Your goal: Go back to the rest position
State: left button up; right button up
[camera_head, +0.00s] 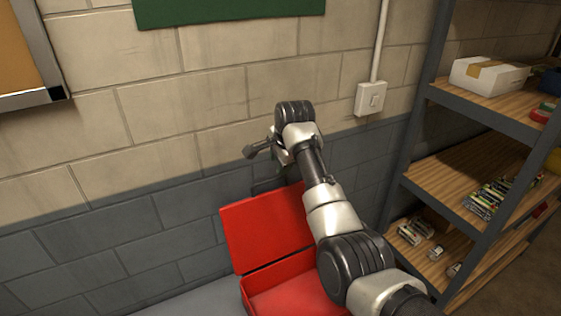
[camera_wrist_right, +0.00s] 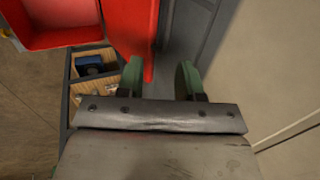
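My right gripper (camera_head: 262,152) is up by the wall, above and behind the open lid (camera_head: 262,232) of a red box (camera_head: 285,290). In the right wrist view its two green fingertips (camera_wrist_right: 160,78) stand apart. The red lid (camera_wrist_right: 138,25) shows behind the left fingertip there, and grey wall fills the rest of the gap. I see nothing held between the fingers. My right arm covers the right part of the red box in the head view. My left gripper is in neither view.
A metal shelf unit (camera_head: 404,170) with wooden boards stands at the right, holding a white carton (camera_head: 487,76) and several small items. A switch (camera_head: 371,98) with a conduit is on the brick wall. A framed board (camera_head: 20,55) hangs at left. Space left of the arm looks free.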

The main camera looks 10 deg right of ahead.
jog(key=shift+f, duration=0.1)
jog(key=s+d+f+n+h, duration=0.1)
jog(key=s+d+f+n, duration=0.3)
jog(key=s+f, duration=0.55)
jog(key=s+d+f+n, duration=0.2)
jog(key=s+d+f, duration=0.4)
jog(key=s+f, duration=0.35)
jog(key=s+d+n, duration=0.2)
jog(key=s+n, duration=0.8)
jog(key=s, duration=1.7)
notch_tip(320, 180, down, 29)
jog(key=s+g+b, duration=0.1)
jog(key=g+b, duration=0.1)
jog(key=b, duration=0.1)
jog(key=s+d+f+g+b, duration=0.1)
jog(key=s+d+f+b, duration=0.1)
jog(key=s+f, duration=1.4)
jog(key=shift+d+f+h, duration=0.3)
jog(key=shift+d+f, duration=0.15)
jog(key=shift+f, duration=0.2)
